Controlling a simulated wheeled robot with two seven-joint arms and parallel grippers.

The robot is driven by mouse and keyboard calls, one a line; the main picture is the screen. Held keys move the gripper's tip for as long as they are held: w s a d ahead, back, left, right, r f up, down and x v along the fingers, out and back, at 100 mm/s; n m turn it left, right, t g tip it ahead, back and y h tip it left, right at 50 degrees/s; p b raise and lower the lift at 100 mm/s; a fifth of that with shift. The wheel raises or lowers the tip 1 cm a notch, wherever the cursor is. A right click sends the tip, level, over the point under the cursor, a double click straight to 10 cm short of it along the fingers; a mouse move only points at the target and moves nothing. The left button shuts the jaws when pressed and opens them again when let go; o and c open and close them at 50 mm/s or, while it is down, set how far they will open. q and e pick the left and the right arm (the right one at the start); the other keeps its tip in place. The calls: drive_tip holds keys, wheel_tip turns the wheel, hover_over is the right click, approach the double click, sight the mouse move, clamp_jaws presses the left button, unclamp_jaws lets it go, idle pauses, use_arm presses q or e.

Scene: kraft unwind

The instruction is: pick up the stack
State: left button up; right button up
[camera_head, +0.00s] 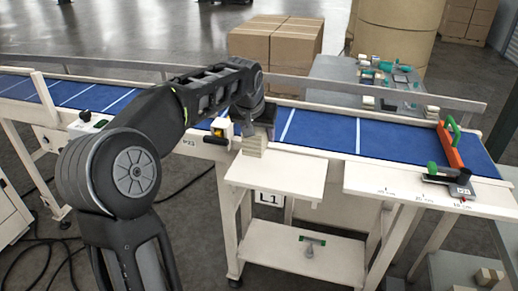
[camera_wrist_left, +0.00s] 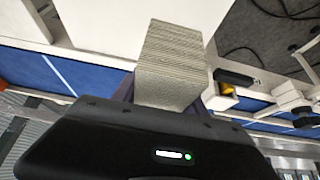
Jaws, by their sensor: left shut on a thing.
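The stack (camera_head: 254,146) is a small block of many thin pale grey-beige sheets. In the head view it is at the left end of the small white side shelf (camera_head: 290,174), below my left gripper (camera_head: 250,128). In the left wrist view the stack (camera_wrist_left: 174,65) stands out from between the jaws of my left gripper (camera_wrist_left: 168,98), its layered edge showing. My left gripper is shut on it. The fingertips are largely hidden behind the stack and the wrist body. I cannot tell whether the stack touches the shelf. My right gripper is not in view.
A blue conveyor (camera_head: 340,134) with white cross lines runs behind the shelf. A yellow-and-black device (camera_head: 220,127) stands just left of the stack. An orange and green tool (camera_head: 450,146) is at the right end. Cardboard boxes (camera_head: 275,44) stand behind. The shelf's right part is clear.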

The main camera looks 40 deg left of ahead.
use_arm(q)
wheel_tip(320, 180, up, 3)
drive_tip(key=shift+r, duration=0.15)
idle(0.7)
